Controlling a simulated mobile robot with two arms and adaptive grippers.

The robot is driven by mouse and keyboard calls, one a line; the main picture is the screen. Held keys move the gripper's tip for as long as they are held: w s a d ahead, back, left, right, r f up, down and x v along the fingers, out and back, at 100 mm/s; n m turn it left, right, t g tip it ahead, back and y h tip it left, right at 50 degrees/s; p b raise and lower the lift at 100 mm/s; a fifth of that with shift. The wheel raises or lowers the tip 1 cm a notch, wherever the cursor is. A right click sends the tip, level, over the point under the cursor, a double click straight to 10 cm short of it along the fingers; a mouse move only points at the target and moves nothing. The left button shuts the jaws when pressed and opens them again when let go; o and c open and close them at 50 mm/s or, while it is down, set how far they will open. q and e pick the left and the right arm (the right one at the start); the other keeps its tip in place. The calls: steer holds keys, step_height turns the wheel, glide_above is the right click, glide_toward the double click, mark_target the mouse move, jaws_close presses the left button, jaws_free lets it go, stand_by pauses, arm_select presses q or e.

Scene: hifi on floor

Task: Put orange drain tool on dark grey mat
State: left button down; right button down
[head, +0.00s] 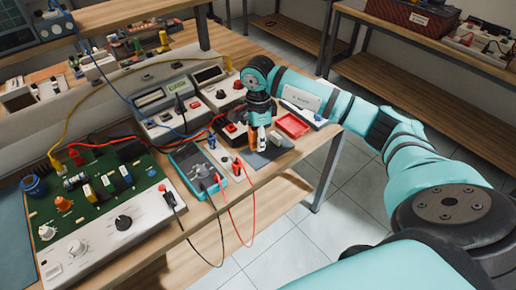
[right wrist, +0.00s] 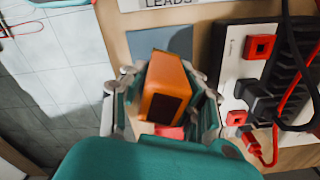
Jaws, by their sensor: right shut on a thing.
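My right gripper (head: 260,128) points down over the right end of the wooden bench and is shut on the orange drain tool (right wrist: 165,85). The tool's orange part also shows below the fingers in the head view (head: 261,141). The dark grey mat (head: 260,162) lies beneath and around the tool in the head view. In the right wrist view the mat (right wrist: 172,40) shows behind the tool. I cannot tell whether the tool touches the mat. My left gripper is not in view.
A red tray (head: 292,125) lies right of the mat, near the bench edge. A teal multimeter (head: 197,170) with red and black leads stands left of it. A black power strip (right wrist: 285,80) with red plugs is close to the gripper.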

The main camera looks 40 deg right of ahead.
mark_target(258, 156)
steer(key=shift+f, duration=0.65)
step_height(258, 156, down, 2)
steer(key=shift+f+p, duration=0.2)
steer(key=shift+p, duration=0.15)
steer(key=shift+f, duration=0.25)
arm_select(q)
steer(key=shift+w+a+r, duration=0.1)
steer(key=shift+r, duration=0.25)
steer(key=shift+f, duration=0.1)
arm_select(e)
steer(key=c, duration=1.5)
jaws_free()
steer(key=shift+f, duration=0.2)
steer(key=o, duration=0.5)
steer(key=shift+r, duration=0.1)
